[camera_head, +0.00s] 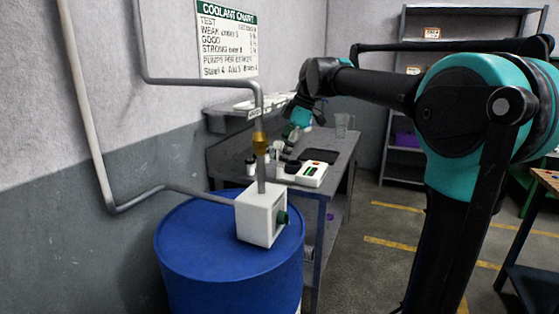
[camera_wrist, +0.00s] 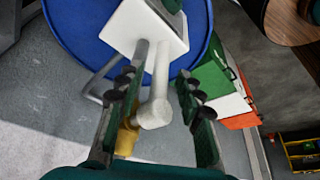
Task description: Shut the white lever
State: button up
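In the wrist view a pale rod with a thick round end, which looks like the white lever (camera_wrist: 157,92), runs from beside the white box (camera_wrist: 122,28) down between my fingers. My gripper (camera_wrist: 157,78) is open, one finger on each side of the rod; I see no clear contact. A brass fitting (camera_wrist: 127,138) shows by the left finger. In the head view the white box (camera_head: 260,213) stands on the blue drum, with the brass fitting (camera_head: 259,142) on the pipe above. My gripper (camera_head: 293,132) is small there, right of the pipe; the lever is not clear.
The blue drum (camera_head: 180,237) stands by the wall, with grey pipes (camera_head: 105,180) along it. A bench (camera_head: 343,160) behind holds small bottles and a white-and-green device (camera_head: 311,174). Shelves (camera_head: 402,180) stand at the back right. Open floor lies right of the bench.

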jog(key=shift+x, duration=0.8)
jog(key=shift+c, duration=0.4)
grip_shut()
